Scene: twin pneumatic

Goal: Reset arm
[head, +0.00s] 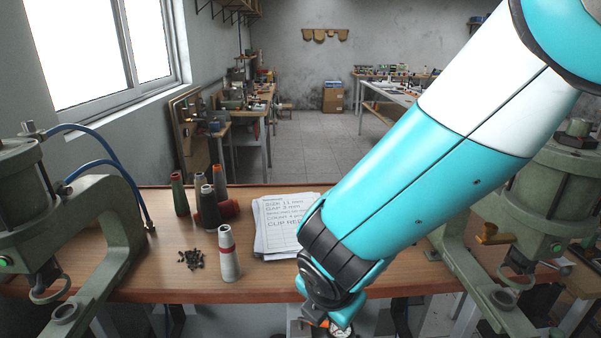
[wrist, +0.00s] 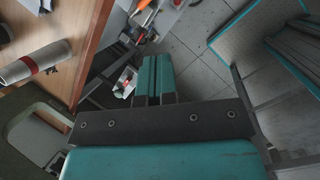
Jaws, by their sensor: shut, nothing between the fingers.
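My arm (head: 415,170) comes down from the upper right in the head view and ends low, in front of the workbench edge. The gripper end is cut off at the bottom of the head view, so its fingertips are hidden there. In the wrist view my gripper (wrist: 155,62) shows two teal fingers pressed together with nothing between them. They hang over the floor, beside the bench (wrist: 88,52) and apart from it.
Green pneumatic presses (head: 105,235) and (head: 545,225) flank the wooden bench (head: 185,290). On it are a white cone with a red band (head: 228,255), several darker cones (head: 209,210), small dark pieces (head: 190,258) and paper sheets (head: 275,225). Tools (wrist: 145,20) show near the fingers.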

